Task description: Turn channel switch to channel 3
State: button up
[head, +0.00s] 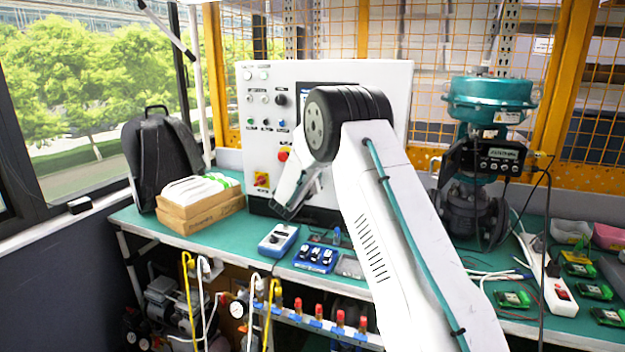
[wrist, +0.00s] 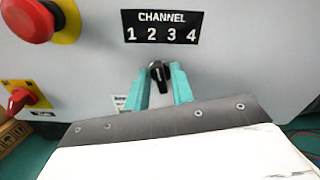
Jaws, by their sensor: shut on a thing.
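The channel switch (wrist: 158,73) is a small black knob on the white panel, below a black label (wrist: 162,27) reading CHANNEL 1 2 3 4. My gripper (wrist: 161,82) has its two teal fingers on either side of the knob and is shut on it. In the head view my arm covers the switch, and the white control panel (head: 262,110) stands at the back of the bench.
A red emergency button (wrist: 27,20) on a yellow base is upper left in the wrist view, with a red and yellow rotary switch (wrist: 18,98) below it. Cardboard boxes (head: 200,212) and a blue device (head: 278,240) are on the green bench (head: 150,222).

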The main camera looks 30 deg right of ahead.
jog(key=shift+m, duration=0.3)
jog(key=shift+s+m, duration=0.1)
jog(key=shift+m, duration=2.4)
jog(key=o, duration=0.7)
jog(key=v, duration=0.7)
jog(key=shift+s+a, duration=0.25)
jog(key=shift+a, duration=0.05)
